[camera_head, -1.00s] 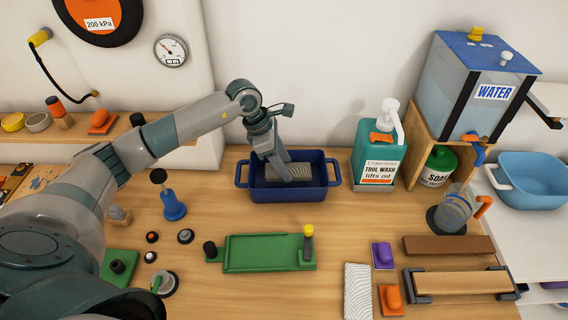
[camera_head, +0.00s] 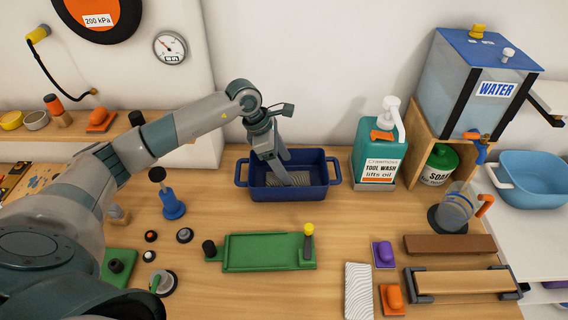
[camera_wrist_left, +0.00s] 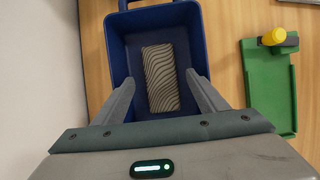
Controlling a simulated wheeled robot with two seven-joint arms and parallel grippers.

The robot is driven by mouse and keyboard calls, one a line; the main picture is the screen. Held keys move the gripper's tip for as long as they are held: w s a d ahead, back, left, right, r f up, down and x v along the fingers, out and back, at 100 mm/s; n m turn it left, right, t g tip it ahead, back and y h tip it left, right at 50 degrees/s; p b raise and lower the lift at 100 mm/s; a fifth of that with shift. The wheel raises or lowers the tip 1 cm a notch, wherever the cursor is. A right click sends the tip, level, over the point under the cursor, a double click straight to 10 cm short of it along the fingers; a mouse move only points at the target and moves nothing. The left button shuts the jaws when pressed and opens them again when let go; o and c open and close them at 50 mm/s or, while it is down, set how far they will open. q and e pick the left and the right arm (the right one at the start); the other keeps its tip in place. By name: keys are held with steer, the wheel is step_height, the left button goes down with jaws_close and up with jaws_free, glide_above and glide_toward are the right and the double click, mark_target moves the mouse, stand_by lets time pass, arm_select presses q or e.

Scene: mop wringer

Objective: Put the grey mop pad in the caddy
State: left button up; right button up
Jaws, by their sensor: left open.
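The grey mop pad, with a wavy striped face, lies on the floor of the blue caddy and shows clearly in the left wrist view (camera_wrist_left: 160,78). In the head view the pad (camera_head: 294,179) is partly hidden behind my left fingers. The dark blue caddy (camera_head: 318,191) stands on the bench near the wall, and its wall also shows in the left wrist view (camera_wrist_left: 119,50). My left gripper (camera_head: 287,180) reaches down into the caddy, its fingers open on either side above the pad, apart from it. My right gripper is out of view.
A green tray with a yellow-topped post (camera_head: 265,253) lies in front of the caddy. A tool wash bottle (camera_head: 372,165) stands to the right. Another striped pad (camera_head: 358,291) lies at the front. A blue plunger-like tool (camera_head: 172,205) stands left of the caddy.

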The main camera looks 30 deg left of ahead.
arm_select(q)
steer(key=shift+r+p, duration=0.7)
steer(key=b+v, duration=0.5)
steer(key=v, duration=0.6)
steer(key=shift+r, duration=0.35)
steer(key=shift+a, duration=0.15)
stand_by(0.7)
